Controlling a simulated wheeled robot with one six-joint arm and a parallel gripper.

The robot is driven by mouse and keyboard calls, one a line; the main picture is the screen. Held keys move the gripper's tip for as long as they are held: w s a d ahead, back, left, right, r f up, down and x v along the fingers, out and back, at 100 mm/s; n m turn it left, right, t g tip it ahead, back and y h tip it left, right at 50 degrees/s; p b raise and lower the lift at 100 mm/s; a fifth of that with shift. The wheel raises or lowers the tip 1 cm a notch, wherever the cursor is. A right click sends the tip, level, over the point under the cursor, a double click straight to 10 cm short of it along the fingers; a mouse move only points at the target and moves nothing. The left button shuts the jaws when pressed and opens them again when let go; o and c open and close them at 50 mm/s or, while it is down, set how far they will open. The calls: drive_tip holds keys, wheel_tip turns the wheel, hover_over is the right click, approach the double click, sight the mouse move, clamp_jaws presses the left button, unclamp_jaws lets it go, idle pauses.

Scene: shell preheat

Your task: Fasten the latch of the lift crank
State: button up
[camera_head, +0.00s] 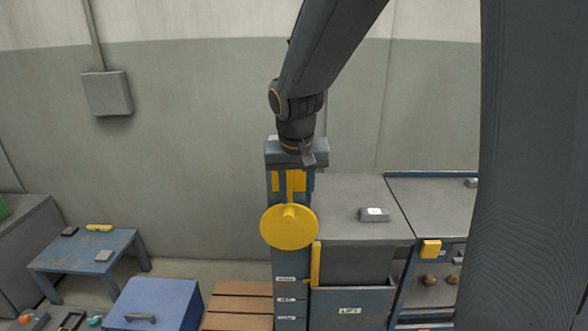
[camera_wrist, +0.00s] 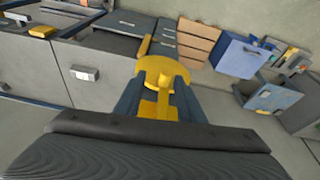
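The lift column is a blue post (camera_head: 282,260) with yellow fittings (camera_head: 297,181) near its top. A round yellow disc with a central knob, seemingly the crank (camera_head: 289,228), is on its front; the crank also shows in the wrist view (camera_wrist: 182,76). The yellow fittings show between two blue uprights in the wrist view (camera_wrist: 158,107). I cannot tell which part is the latch or how it is set. My gripper (camera_head: 307,156) is at the column's top, above the crank. Its fingers are not clear, and a dark body fills the lower wrist view.
A grey cabinet (camera_head: 340,200) labelled LIFT stands right of the column, with a grey handle-like block (camera_head: 374,214) on top. A blue lidded box (camera_head: 153,306) and wooden slats (camera_head: 238,304) stand left. A low blue table (camera_head: 82,250) is farther left.

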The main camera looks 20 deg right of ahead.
sight(288, 174)
drive_tip(key=shift+m+t, duration=0.5)
drive_tip(key=shift+t, duration=0.1)
drive_tip(key=w+r, duration=0.1)
drive_tip(key=w, duration=0.1)
drive_tip(key=w+r, duration=0.1)
drive_tip(key=r, duration=0.1)
drive_tip(key=w+r+p, duration=0.1)
drive_tip(key=w+r, duration=0.1)
drive_tip(key=shift+w+a, duration=0.25)
drive_tip(key=shift+w, duration=0.1)
drive_tip(key=shift+p+x, duration=0.55)
drive_tip(key=shift+x, duration=3.2)
drive_tip(key=shift+d, duration=0.15)
clamp_jaws()
